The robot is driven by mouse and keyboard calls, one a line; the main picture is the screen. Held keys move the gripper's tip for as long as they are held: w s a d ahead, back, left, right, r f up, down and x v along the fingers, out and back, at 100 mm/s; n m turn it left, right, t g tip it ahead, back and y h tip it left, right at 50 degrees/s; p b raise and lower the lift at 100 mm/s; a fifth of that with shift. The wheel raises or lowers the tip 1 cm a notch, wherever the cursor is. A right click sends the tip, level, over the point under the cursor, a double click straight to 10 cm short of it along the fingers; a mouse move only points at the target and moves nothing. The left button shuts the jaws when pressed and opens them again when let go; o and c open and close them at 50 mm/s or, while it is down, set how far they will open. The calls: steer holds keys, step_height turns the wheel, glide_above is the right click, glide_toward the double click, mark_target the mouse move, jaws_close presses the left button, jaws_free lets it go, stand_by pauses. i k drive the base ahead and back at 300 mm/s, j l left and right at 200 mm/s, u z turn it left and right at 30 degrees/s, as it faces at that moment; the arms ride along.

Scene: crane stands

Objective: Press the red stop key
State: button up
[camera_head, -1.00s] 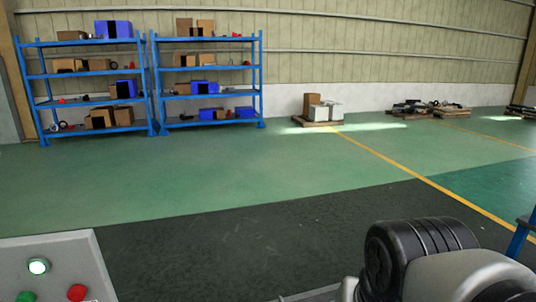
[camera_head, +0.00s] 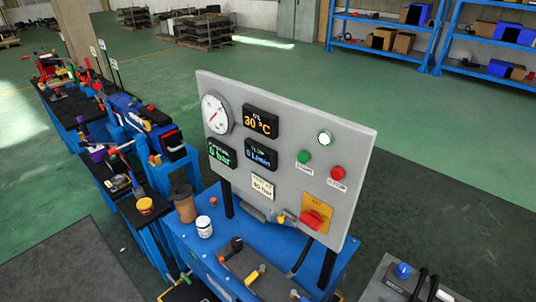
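The grey control panel (camera_head: 285,105) stands upright on a blue bench (camera_head: 190,240) in the middle of the head view. The red stop key (camera_head: 337,173) is a round red button on the panel's right side, with a small label below it that is too small to read. A green button (camera_head: 304,157) sits to its left, and a lit whitish-green lamp (camera_head: 325,138) is above. A red rotary handle (camera_head: 314,219) on a yellow plate is lower down. My gripper is not in view, and nothing covers the red key.
A round gauge (camera_head: 216,114) and several dark displays fill the panel's left. A brown cup (camera_head: 184,204) and a white cup (camera_head: 204,228) stand on the bench. More cluttered blue benches run left. Open floor lies behind the panel, before blue shelves (camera_head: 430,40).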

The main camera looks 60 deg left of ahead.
mark_target(337, 173)
steer(key=u, duration=2.1)
